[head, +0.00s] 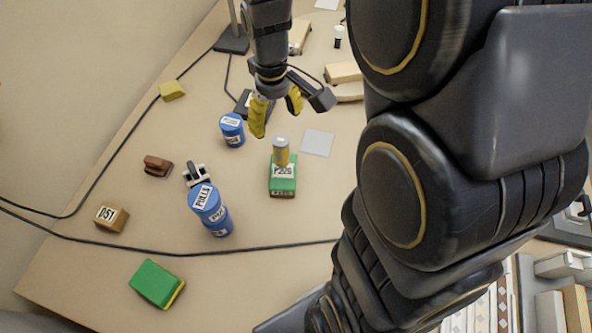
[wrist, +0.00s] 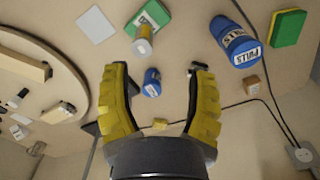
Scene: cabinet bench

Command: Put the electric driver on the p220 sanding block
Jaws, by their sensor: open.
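The p220 sanding block (head: 283,186) is a green block with a white label, lying near the middle of the bench. A short yellow cylinder with a grey top, possibly the electric driver (head: 281,151), stands upright on top of it. Both also show in the wrist view, the cylinder (wrist: 143,47) against the green block (wrist: 157,13). My gripper (head: 276,110) is open, with yellow fingers, above and beyond the cylinder. The cylinder hides part of the block's top.
Blue containers stand at left (head: 211,211) and behind (head: 232,130). A small clamp-like item (head: 196,175), a brown block (head: 157,166), a D51 box (head: 111,218) and a green-yellow sponge (head: 157,283) lie left. A grey sheet (head: 317,143) lies right of the block. Black cables cross the bench.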

